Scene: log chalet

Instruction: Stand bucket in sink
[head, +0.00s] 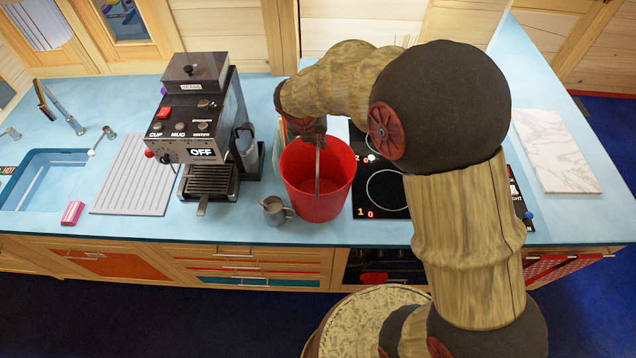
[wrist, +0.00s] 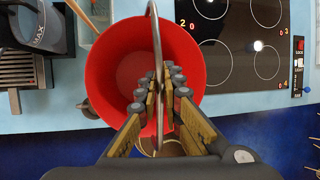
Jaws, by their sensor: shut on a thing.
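The red bucket (head: 316,196) stands upright at the left edge of the cooktop, between it and the coffee machine; I cannot tell whether its base touches the counter. It looks empty inside in the wrist view (wrist: 118,70). Its grey handle (wrist: 158,60) is raised. My gripper (wrist: 165,85) is above the bucket with its fingers closed around the handle; in the head view my arm partly hides the gripper (head: 312,130). The blue sink (head: 45,180) is at the far left of the counter, with its tap (head: 62,108) behind it.
A coffee machine (head: 195,125) stands between bucket and sink. A small metal jug (head: 275,210) is close to the bucket's left side. A ribbed drainboard (head: 135,175) and a pink sponge (head: 73,213) lie beside the sink. The black cooktop (head: 385,190) is right of the bucket.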

